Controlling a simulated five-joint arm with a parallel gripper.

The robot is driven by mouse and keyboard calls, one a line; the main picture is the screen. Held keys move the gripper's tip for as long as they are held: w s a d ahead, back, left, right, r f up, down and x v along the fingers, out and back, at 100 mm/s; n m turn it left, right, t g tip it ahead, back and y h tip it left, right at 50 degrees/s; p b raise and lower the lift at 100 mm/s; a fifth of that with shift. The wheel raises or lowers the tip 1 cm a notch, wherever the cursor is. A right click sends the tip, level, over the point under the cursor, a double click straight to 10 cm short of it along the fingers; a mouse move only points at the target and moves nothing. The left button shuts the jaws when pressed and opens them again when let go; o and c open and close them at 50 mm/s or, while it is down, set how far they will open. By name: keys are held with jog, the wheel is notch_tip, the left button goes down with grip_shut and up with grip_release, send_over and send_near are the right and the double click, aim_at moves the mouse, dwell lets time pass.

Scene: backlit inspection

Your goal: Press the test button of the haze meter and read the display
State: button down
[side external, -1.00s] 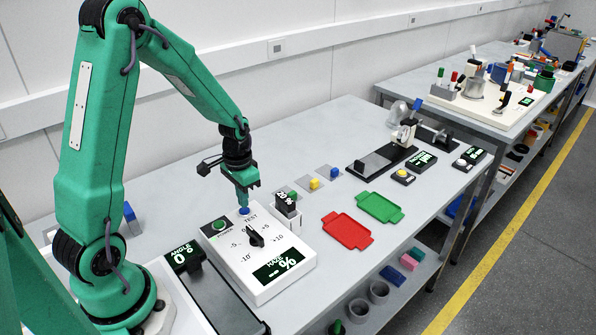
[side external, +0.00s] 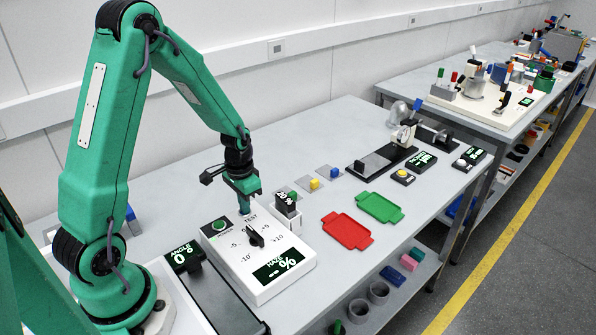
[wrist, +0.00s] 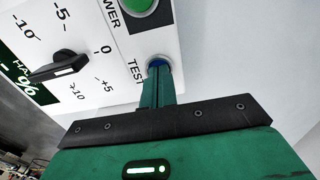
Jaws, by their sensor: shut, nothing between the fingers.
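The white haze meter (side external: 258,287) stands on the bench, with a green power button, a black dial and a dark display (side external: 279,268). The display shows HAZE with dashes before a percent sign. My gripper (side external: 245,210) is shut and empty, pointing down at the meter's TEST corner. In the wrist view its fingertips (wrist: 160,70) cover most of the blue test button (wrist: 157,62); only a blue edge shows past them. The tips are at the button, but I cannot tell whether it is pushed in. The meter's display is partly cut off in the wrist view.
A small block holder with a dark 20 % display (side external: 286,203) stands close to the right of my gripper. An angle display (side external: 184,257) is left of the meter. Red (side external: 347,231) and green (side external: 380,207) trays lie to the right.

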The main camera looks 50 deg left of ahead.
jog(key=shift+s+d+f, duration=0.1)
jog(key=shift+s+f, duration=0.15)
jog(key=shift+f, duration=0.05)
notch_tip(320, 180, up, 15)
jog(key=shift+w+f, duration=0.2)
jog(key=shift+w, duration=0.05)
dwell(0.6)
dwell(0.6)
jog(key=s+d+r+t, duration=0.5)
jog(key=s+d+r, duration=0.5)
jog(key=s+d, duration=0.2)
jog(key=shift+s+r, duration=0.4)
jog(key=shift+s, duration=0.05)
